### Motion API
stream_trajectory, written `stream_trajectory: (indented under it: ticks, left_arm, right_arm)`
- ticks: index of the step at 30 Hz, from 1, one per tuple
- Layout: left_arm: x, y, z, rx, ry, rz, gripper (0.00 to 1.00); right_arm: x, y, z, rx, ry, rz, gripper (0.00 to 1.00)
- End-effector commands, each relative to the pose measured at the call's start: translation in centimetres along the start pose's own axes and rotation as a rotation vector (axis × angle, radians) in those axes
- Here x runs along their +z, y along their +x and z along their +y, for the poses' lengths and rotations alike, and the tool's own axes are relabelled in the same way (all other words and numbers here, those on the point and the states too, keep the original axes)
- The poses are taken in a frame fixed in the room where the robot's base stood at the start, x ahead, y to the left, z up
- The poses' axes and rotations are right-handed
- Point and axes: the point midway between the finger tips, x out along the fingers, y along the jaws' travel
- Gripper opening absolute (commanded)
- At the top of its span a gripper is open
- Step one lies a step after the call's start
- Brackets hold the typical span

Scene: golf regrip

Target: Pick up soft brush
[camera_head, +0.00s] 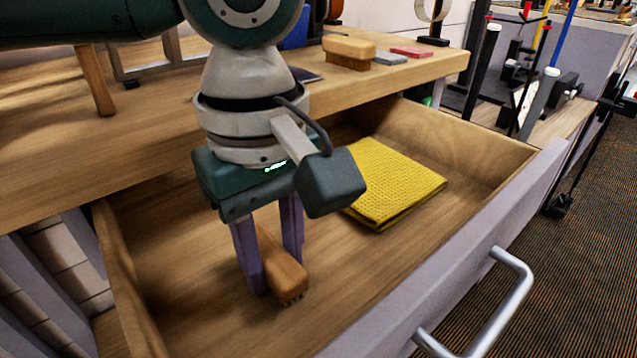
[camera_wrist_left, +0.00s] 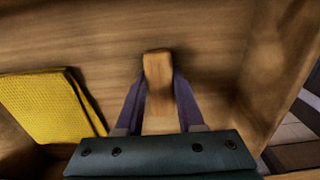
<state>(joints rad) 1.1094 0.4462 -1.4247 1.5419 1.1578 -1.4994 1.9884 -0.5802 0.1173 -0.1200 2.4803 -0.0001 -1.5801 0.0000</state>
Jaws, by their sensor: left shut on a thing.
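A small wooden brush (camera_head: 281,265) with short bristles is inside the open drawer, on its left side. My left gripper (camera_head: 272,278) points down into the drawer and is shut on this brush, one purple finger on each side. In the left wrist view the brush (camera_wrist_left: 158,85) sits between the two fingertips (camera_wrist_left: 158,92). Whether the brush touches the drawer floor is hard to tell. A second, larger wooden brush (camera_head: 348,47) with bristles below lies on the bench top. My right gripper is not in view.
A folded yellow cloth (camera_head: 395,185) lies in the drawer to the right of the gripper. The drawer (camera_head: 440,290) stands open, with a metal handle (camera_head: 515,290) on its front. On the bench (camera_head: 150,125) are a grey block (camera_head: 390,58) and a red block (camera_head: 411,52).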

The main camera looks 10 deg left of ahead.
Motion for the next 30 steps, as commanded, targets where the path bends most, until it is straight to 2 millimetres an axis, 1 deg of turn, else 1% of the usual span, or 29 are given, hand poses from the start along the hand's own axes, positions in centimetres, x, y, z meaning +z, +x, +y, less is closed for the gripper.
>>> stream_trajectory:
  ticks: [1, 3, 15, 20, 23, 26, 29, 30]
  left_arm:
    - [0.0, 0.0, 0.0, 0.000, 0.000, 0.000, 0.07]
    - [0.0, 0.0, 0.0, 0.000, 0.000, 0.000, 0.00]
    - [0.0, -0.1, 0.0, 0.001, 0.000, 0.000, 0.00]
    - [0.0, -1.1, 0.1, 0.002, 0.000, 0.000, 0.00]
    - [0.0, -2.5, 0.1, 0.002, 0.001, 0.000, 0.00]
    - [0.0, -4.7, 0.1, 0.004, 0.002, -0.001, 0.00]
    - [0.0, -7.7, 0.1, 0.005, 0.002, 0.000, 0.00]
    - [0.0, -9.0, 0.1, 0.005, 0.001, 0.000, 0.00]
  right_arm:
    - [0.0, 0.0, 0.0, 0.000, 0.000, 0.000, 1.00]
    - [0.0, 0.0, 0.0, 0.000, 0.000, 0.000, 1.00]
    - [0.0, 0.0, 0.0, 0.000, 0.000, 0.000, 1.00]
    - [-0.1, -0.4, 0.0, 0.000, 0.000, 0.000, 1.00]
    - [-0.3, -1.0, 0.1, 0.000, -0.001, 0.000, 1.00]
    - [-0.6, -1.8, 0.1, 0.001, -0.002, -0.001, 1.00]
    - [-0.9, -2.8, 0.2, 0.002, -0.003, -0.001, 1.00]
    - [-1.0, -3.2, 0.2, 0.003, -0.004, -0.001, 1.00]
